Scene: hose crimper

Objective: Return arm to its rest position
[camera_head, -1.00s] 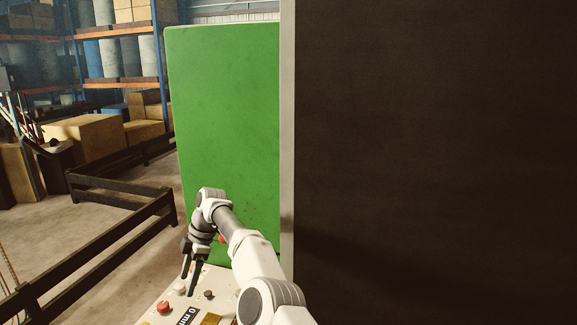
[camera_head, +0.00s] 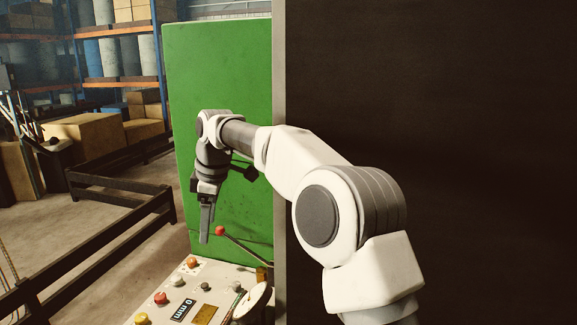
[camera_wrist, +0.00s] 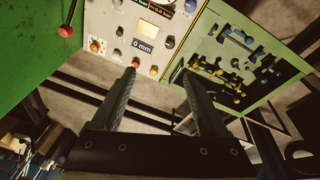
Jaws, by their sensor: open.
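My arm is raised and bent in the head view, with my gripper (camera_head: 206,222) pointing down above the control panel (camera_head: 232,278). In the wrist view my gripper (camera_wrist: 160,82) shows two dark fingers spread apart with nothing between them. The panel (camera_wrist: 112,28) lies beyond the fingertips there, with buttons, knobs and a "0 mm" display (camera_wrist: 143,46). A lever with a red knob (camera_head: 220,231) stands at the panel, just right of the fingers in the head view; the knob (camera_wrist: 66,31) also shows in the wrist view. No contact with the panel is visible.
A green machine housing (camera_head: 218,75) stands behind my arm. A large dark surface (camera_head: 450,110) fills the right side. Dark low rails (camera_head: 110,190) run along the left. A green board with tools (camera_wrist: 240,60) is right of the panel.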

